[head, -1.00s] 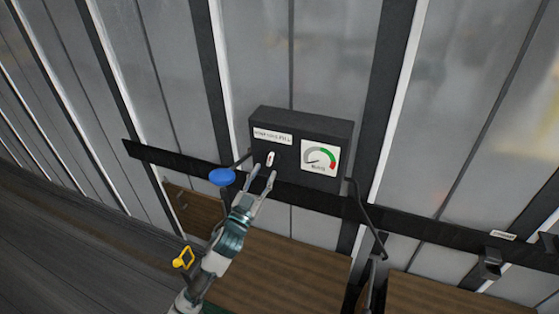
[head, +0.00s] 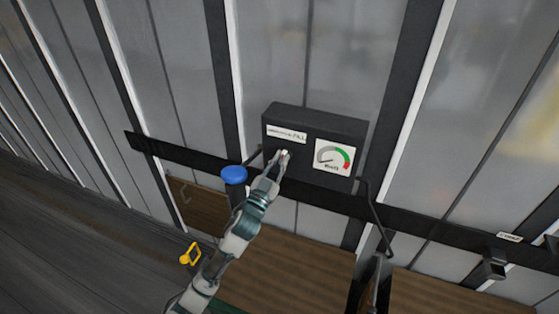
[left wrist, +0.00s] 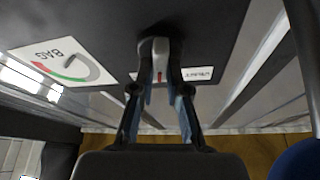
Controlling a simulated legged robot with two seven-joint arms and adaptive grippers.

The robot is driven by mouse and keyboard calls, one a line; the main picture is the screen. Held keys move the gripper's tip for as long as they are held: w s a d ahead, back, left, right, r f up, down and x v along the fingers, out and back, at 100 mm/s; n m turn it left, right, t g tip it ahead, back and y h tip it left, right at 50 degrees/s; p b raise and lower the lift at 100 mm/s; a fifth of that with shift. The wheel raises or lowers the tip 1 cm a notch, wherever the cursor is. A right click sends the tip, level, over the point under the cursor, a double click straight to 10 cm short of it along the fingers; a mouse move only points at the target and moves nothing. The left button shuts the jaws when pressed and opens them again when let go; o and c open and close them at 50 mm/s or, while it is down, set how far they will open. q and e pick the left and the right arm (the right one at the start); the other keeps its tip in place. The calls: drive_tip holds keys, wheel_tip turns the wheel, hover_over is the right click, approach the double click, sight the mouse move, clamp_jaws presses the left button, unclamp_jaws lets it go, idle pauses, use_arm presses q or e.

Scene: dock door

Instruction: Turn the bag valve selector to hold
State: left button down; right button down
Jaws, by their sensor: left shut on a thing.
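The black valve box (head: 312,122) is mounted on a dark rail on the ribbed wall. Its face carries a white label plate (head: 287,134) and a gauge (head: 333,158) with a green and red arc. The small white selector (head: 285,153) is below the label and mostly covered by my gripper; in the left wrist view it is a pale knob (left wrist: 160,62) with a red mark. My left gripper (head: 280,160) is shut on the selector, one finger on each side. It also shows in the left wrist view (left wrist: 161,75). My right gripper is out of view.
A blue round knob (head: 233,175) is just left of my left gripper. A yellow handle (head: 190,254) is lower left. A bent black rod (head: 375,215) hangs right of the box. Brown wooden panels (head: 280,262) are below.

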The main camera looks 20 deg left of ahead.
use_arm(q)
drive_tip(key=shift+a+n+y, duration=0.1)
drive_tip(key=shift+n+y, duration=0.2)
drive_tip(key=shift+y, duration=0.3)
drive_tip(key=shift+d+n+y, duration=0.2)
drive_tip(key=shift+n+y, duration=0.2)
drive_tip(key=shift+n, duration=0.7)
drive_tip(key=shift+a+n+y, duration=0.15)
drive_tip(key=shift+n+y, duration=0.25)
drive_tip(key=shift+n, duration=0.4)
drive_tip(key=shift+r, duration=0.1)
drive_tip(key=c, duration=1.6)
unclamp_jaws()
drive_tip(key=o, duration=0.4)
drive_tip(key=shift+o, duration=0.2)
drive_tip(key=shift+w, duration=0.15)
drive_tip(key=shift+f, duration=0.2)
drive_tip(key=v, duration=1.2)
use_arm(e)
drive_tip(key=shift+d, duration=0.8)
use_arm(q)
drive_tip(key=shift+f, duration=0.1)
